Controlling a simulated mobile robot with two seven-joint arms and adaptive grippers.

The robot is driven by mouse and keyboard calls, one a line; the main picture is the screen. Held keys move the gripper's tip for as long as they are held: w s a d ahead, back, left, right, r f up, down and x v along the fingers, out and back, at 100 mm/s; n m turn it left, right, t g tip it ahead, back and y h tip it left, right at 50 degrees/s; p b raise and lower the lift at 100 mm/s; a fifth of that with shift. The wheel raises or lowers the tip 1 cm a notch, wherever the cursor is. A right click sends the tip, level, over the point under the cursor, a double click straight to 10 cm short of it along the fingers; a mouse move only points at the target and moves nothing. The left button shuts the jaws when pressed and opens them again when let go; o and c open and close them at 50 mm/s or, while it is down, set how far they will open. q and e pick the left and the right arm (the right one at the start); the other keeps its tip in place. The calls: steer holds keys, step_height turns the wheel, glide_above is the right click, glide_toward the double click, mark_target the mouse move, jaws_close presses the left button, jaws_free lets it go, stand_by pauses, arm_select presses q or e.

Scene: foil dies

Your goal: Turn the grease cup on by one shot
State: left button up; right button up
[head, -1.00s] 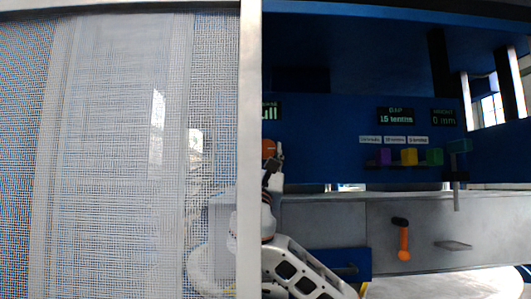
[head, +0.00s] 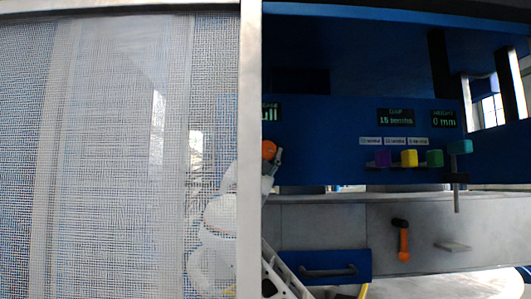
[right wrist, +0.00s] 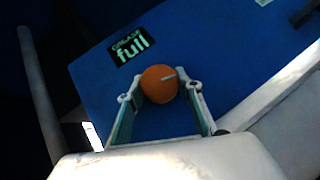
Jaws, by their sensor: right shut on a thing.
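The grease cup (head: 268,150) is a round orange knob on the blue machine front, just right of the pale post in the head view. In the right wrist view the orange cup (right wrist: 159,84) sits between the two fingers of my right gripper (right wrist: 163,93), with a small pale mark on its face. My right gripper (head: 274,160) is shut on the cup, partly hidden behind the post and mesh in the head view. The grease display (right wrist: 132,45) beside the cup reads "full". My left gripper is not in view.
A mesh screen (head: 110,150) with a pale post (head: 250,120) covers the left side. To the right are purple, yellow and green blocks (head: 409,158), a teal-topped lever (head: 459,147) and an orange handle (head: 403,240). A blue drawer (head: 325,263) is below.

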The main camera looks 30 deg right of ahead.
steer(key=o, duration=1.1)
step_height(320, 180, up, 10)
steer(key=shift+f, duration=0.1)
